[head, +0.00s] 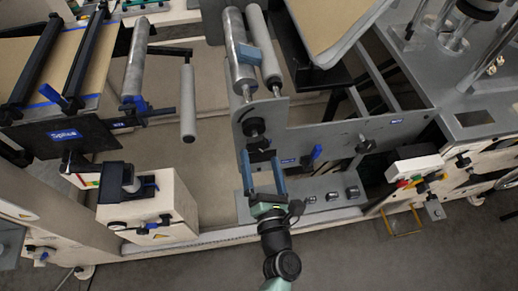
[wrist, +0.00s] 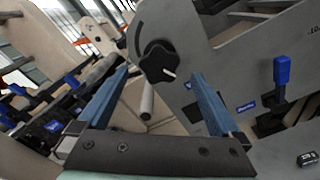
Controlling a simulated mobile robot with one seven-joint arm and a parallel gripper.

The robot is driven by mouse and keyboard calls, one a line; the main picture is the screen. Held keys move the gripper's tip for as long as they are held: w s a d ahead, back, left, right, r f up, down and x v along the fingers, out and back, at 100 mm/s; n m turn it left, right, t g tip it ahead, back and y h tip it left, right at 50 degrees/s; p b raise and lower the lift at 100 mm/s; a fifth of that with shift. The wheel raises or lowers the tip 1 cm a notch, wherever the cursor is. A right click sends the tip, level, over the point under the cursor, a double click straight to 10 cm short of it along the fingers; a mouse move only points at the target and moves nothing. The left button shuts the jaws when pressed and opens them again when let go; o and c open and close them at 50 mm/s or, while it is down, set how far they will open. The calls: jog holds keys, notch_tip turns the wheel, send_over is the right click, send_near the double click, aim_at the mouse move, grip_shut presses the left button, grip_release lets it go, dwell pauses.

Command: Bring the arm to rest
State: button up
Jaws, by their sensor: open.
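My gripper (head: 263,172) is open and empty, with its two blue fingers parallel and apart. In the head view it is at the lower middle, over the grey front plate of the machine. My arm (head: 276,245) reaches up to it from the bottom edge. In the wrist view the gripper (wrist: 162,85) points at a grey side plate (wrist: 215,55). A black star knob (wrist: 159,61) on that plate shows between the fingertips, seemingly beyond them. I cannot tell how far away it is. Nothing is held.
A blue-handled lever (head: 316,152) stands just right of the gripper. Grey rollers (head: 241,50) lie above it. A white box unit (head: 146,202) stands to the left. A control box (head: 418,165) is at the right. The floor (head: 350,262) at the lower right looks clear.

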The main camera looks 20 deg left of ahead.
jog(key=shift+s+d, duration=0.4)
jog(key=shift+s, duration=0.2)
jog(key=w+a+r+n+y, duration=0.1)
jog(key=w+r+n, duration=0.3)
jog(key=r+n, duration=0.35)
jog(key=w+a+r+n+y, duration=0.1)
jog(key=w+r+n, duration=0.2)
jog(key=r+n, duration=0.4)
jog(key=w+d+r+n+t+h, duration=0.1)
jog(key=d+r+n+t, duration=0.1)
jog(key=r+n, duration=0.75)
jog(key=w+d+r+n+t+h, duration=0.15)
jog(key=r+n, duration=0.25)
jog(key=r, duration=1)
jog(key=s+d+r+n+t+h, duration=0.4)
jog(key=s+d+r, duration=0.1)
jog(key=r, duration=0.6)
jog(key=s+d+r+n+t+h, duration=0.4)
jog(key=s+d+r+t+h, duration=0.1)
jog(key=r, duration=0.7)
jog(key=s+d, duration=0.1)
jog(key=s, duration=0.1)
jog(key=shift+s+d+r+n, duration=0.15)
jog(key=shift+s+r+n, duration=0.05)
jog(key=shift+s+n, duration=0.2)
